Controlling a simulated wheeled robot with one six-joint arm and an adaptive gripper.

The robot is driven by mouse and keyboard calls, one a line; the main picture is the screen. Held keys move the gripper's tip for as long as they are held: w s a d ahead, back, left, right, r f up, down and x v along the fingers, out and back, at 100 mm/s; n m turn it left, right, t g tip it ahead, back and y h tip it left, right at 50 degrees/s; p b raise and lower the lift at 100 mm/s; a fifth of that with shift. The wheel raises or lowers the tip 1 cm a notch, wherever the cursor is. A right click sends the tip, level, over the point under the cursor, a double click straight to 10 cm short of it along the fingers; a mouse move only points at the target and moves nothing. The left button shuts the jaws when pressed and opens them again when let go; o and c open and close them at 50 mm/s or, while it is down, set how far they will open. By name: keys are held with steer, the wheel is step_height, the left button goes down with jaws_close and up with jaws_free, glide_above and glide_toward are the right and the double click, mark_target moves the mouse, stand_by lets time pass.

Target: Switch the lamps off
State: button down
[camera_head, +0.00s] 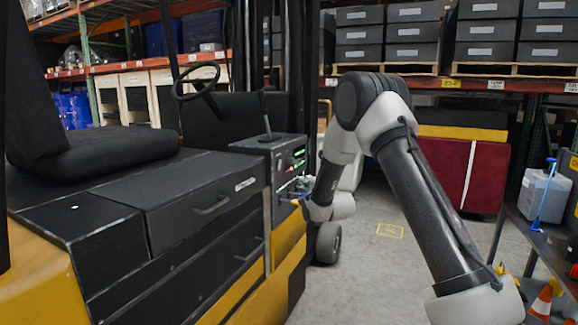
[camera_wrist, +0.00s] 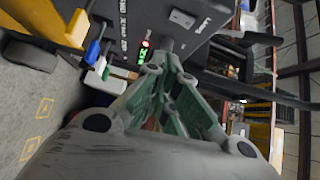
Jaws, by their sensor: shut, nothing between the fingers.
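A dark control panel (camera_head: 283,160) is on the side of the forklift, with green lit marks in the head view. In the wrist view the panel (camera_wrist: 207,50) carries a pale rocker switch (camera_wrist: 183,18) with a white label beside it that looks like "LAMPS". A row of small green and red indicators (camera_wrist: 145,52) with white lettering lies left of the fingers. My gripper (camera_wrist: 166,48) is shut and empty, its tips pointing at the panel just below the switch. I cannot tell whether they touch it. In the head view my gripper (camera_head: 296,192) is small, beside the panel's lower part.
The forklift's seat (camera_head: 90,155) and steering wheel (camera_head: 196,82) are to the left. A battery drawer (camera_head: 195,200) with a handle is below. A table (camera_head: 535,235) with a canister (camera_head: 541,195) stands at right. Floor (camera_head: 370,285) between is open.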

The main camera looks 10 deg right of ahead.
steer(key=shift+s+r+m+t, duration=0.1)
steer(key=shift+r+m+t, duration=0.3)
steer(key=shift+r+m, duration=0.45)
glide_toward(280, 165)
steer(key=w+d, duration=0.4)
steer(key=d, duration=0.1)
steer(key=w+a, duration=0.1)
steer(key=w+a+r, duration=0.1)
steer(key=w+a, duration=0.1)
steer(key=shift+w+a+r, duration=0.2)
